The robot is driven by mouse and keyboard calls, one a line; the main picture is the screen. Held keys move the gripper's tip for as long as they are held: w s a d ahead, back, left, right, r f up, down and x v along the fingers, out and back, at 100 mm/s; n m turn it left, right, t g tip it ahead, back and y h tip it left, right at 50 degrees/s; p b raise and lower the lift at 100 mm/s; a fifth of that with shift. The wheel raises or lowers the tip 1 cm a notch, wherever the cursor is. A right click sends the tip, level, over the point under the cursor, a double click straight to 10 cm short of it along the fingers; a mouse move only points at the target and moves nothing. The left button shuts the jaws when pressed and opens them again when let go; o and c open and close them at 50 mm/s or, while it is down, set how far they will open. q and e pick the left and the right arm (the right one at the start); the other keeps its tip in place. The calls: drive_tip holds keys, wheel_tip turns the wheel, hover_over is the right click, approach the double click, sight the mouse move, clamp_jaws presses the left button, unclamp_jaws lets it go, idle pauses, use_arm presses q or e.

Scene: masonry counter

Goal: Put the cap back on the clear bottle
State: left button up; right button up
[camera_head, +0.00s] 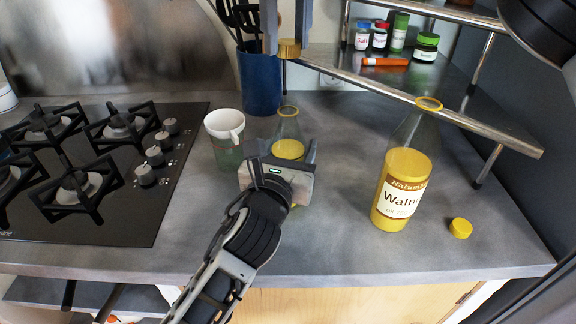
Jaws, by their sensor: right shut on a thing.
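A small clear bottle (288,127) with yellow contents stands upright and open, centre of the counter; its lower part is hidden by my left gripper. My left gripper (281,150) has a finger on each side of this bottle; whether it presses on the glass is unclear. My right gripper (288,30) comes down from the top edge, shut on a gold cap (289,49). The cap hangs above the small bottle's mouth, apart from it. A larger clear labelled bottle (397,184) of yellow liquid stands open at right. A yellow cap (460,228) lies beside it.
A blue utensil holder (260,80) is behind. A gas hob (90,165) fills the left. A metal shelf (437,112) with jars overhangs the right rear. The front counter is clear between the bottles.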

drive_tip(key=shift+f, duration=2.5)
drive_tip(key=shift+f, duration=0.1)
drive_tip(key=shift+f, duration=0.8)
drive_tip(key=shift+f, duration=0.55)
